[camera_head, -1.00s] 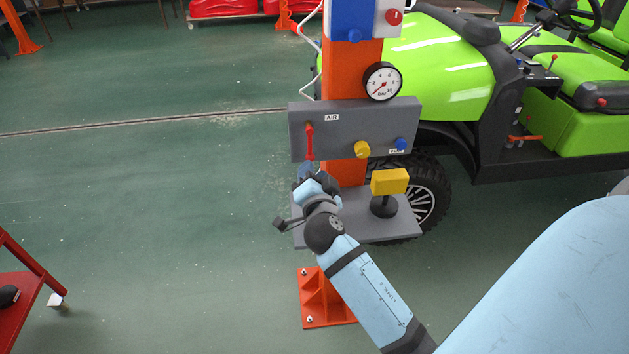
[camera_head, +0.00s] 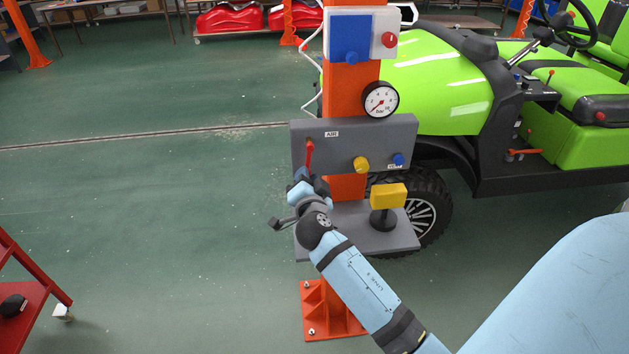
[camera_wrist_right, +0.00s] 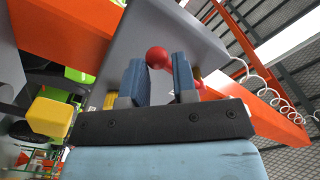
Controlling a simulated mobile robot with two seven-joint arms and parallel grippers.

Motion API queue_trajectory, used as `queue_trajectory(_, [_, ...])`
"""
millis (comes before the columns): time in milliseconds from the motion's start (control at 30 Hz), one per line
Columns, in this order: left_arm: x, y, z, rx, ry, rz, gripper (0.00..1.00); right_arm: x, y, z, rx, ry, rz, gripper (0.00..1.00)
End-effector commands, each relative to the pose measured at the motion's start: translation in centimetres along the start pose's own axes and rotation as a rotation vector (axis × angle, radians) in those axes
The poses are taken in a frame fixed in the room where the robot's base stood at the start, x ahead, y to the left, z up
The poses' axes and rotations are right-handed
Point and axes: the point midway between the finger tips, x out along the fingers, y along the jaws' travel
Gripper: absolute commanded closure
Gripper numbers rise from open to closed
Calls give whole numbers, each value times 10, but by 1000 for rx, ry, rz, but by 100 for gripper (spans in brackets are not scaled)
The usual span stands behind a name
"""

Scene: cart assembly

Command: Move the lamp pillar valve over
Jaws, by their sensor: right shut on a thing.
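The valve is a red lever (camera_head: 309,156) on the left of the grey panel marked AIR (camera_head: 350,140), which is fixed to the orange pillar (camera_head: 346,98). The lever hangs down, nearly upright. My right gripper (camera_head: 306,178) is at its lower end, reaching up from below. In the right wrist view the two blue fingers (camera_wrist_right: 160,82) are on either side of the lever's red part, and a red ball end (camera_wrist_right: 157,57) shows between their tips. The fingers hide part of the lever. My left gripper is not in view.
A pressure gauge (camera_head: 381,100), a yellow knob (camera_head: 361,165) and a blue knob (camera_head: 398,159) sit close by. Below is a grey shelf (camera_head: 350,242) with a yellow-topped black stand (camera_head: 388,199). A green vehicle (camera_head: 440,85) stands behind right.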

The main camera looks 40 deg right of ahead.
Motion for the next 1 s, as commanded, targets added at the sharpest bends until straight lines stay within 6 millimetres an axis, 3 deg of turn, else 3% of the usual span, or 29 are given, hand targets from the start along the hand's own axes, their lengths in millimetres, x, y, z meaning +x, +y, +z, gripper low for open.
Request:
queue_trajectory(33, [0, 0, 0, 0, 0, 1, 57, 8, -10, -10, -2, 20, -20, 88])
queue_trajectory(267, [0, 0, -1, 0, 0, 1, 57, 9, -11, -10, -5, 20, -20, 90])
queue_trajectory(1000, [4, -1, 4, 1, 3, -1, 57, 6, -31, 2, 1, 13, -14, 89])
